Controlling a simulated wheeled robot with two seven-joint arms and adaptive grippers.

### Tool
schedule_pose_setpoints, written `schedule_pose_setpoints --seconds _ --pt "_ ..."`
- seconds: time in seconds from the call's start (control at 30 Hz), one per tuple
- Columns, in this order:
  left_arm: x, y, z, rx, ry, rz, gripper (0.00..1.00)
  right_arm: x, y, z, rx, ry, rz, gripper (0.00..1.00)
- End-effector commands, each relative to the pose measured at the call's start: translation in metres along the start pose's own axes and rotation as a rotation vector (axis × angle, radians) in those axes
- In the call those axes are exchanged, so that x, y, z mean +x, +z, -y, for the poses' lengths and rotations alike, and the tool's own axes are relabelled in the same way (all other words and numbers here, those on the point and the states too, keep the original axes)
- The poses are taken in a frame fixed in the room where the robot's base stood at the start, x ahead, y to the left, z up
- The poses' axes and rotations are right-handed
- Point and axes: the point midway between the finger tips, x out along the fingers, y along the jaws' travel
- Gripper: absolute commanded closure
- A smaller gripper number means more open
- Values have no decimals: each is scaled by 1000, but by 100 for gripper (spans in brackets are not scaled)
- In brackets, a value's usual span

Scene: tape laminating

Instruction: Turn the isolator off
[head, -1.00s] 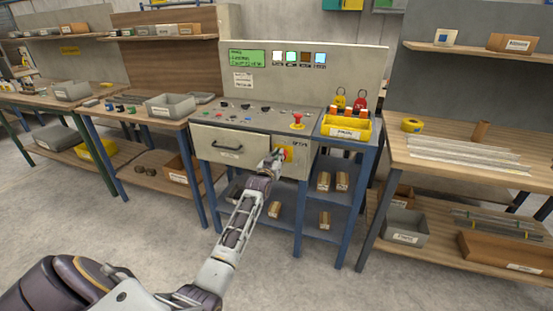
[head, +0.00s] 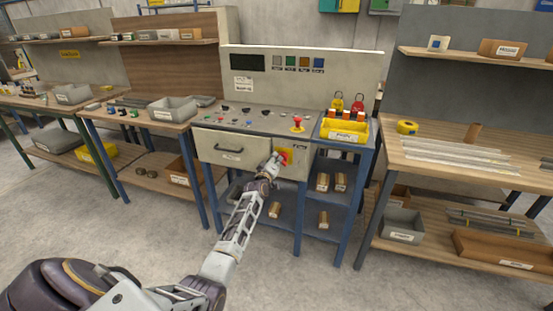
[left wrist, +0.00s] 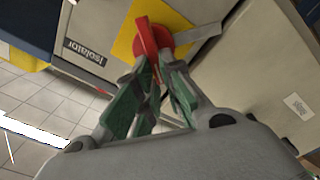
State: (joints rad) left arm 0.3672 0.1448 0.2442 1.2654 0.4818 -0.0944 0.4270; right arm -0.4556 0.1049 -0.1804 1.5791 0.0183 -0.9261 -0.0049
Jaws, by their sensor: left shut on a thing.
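The isolator is a red rotary handle (left wrist: 148,42) on a yellow plate (left wrist: 124,44), on the front of the grey control cabinet. In the left wrist view a label (left wrist: 85,52) beside it reads "isolator". In the head view the isolator (head: 287,155) is just beyond my left gripper (head: 276,160). My left gripper's green fingers (left wrist: 152,70) are shut on the red handle. The display (head: 247,62) on the cabinet's back panel is dark, and the coloured lamps (head: 304,64) beside it look unlit. My right gripper is not in view.
A drawer (head: 230,147) with a black handle is left of the isolator. A red emergency button (head: 297,122) and a yellow bin (head: 343,130) with padlocks behind it are above. Wooden benches (head: 480,150) stand on both sides. The floor in front is clear.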

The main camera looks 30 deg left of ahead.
Motion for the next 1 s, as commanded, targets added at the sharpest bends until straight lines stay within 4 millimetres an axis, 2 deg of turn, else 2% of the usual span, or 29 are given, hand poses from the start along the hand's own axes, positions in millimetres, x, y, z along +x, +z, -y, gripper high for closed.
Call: schedule_pose_setpoints --seconds 0.23,0.6,0.8,1.0 --pt "0 1 7 -234 -1 0 100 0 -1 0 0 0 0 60" --pt "0 5 15 -554 -1 1 100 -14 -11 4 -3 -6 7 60" --pt "0 6 17 -665 -1 0 100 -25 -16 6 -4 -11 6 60" --pt "0 7 18 -715 -1 0 100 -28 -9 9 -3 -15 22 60"
